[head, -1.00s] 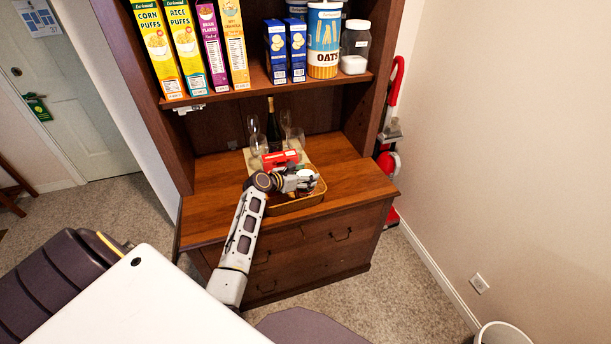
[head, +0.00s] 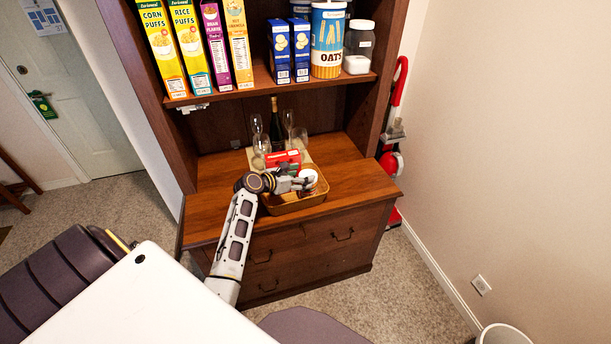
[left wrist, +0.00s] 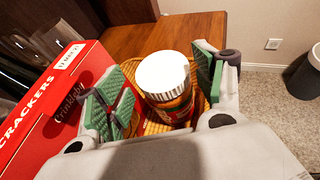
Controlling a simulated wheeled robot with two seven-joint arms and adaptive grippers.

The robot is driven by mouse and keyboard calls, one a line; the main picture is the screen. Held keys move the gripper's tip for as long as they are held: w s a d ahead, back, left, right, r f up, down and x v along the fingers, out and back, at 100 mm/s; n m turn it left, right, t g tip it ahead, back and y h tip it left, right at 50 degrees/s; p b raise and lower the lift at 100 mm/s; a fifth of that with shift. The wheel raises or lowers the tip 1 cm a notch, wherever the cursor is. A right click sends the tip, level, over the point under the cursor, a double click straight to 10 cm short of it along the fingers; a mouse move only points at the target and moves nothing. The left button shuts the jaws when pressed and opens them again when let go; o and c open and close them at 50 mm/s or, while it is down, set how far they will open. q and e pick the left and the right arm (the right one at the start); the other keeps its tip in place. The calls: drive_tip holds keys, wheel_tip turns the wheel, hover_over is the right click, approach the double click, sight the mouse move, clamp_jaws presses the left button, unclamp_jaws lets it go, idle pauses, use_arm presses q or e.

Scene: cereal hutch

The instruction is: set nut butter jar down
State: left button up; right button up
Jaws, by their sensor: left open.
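The nut butter jar (left wrist: 168,88) has a white ribbed lid and a brown and orange label. In the left wrist view it stands in a woven tan basket (left wrist: 153,124), between the spread green-padded fingers of my left gripper (left wrist: 165,95). The gripper is open, with a gap visible on the jar's left side. In the head view my left gripper (head: 298,184) is over the basket (head: 292,206) on the hutch counter, and the jar's white lid (head: 309,176) shows beside its fingers. The jar's base is hidden. My right gripper is out of view.
A red crackers box (left wrist: 50,108) stands close on the left of my gripper. Behind the basket are several glasses (head: 262,145) and a dark bottle (head: 275,120). A shelf with cereal boxes (head: 193,45) and an oats canister (head: 327,45) is above. The counter's right side is clear.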

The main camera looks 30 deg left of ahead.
use_arm(q)
drive_tip(key=v, duration=0.8)
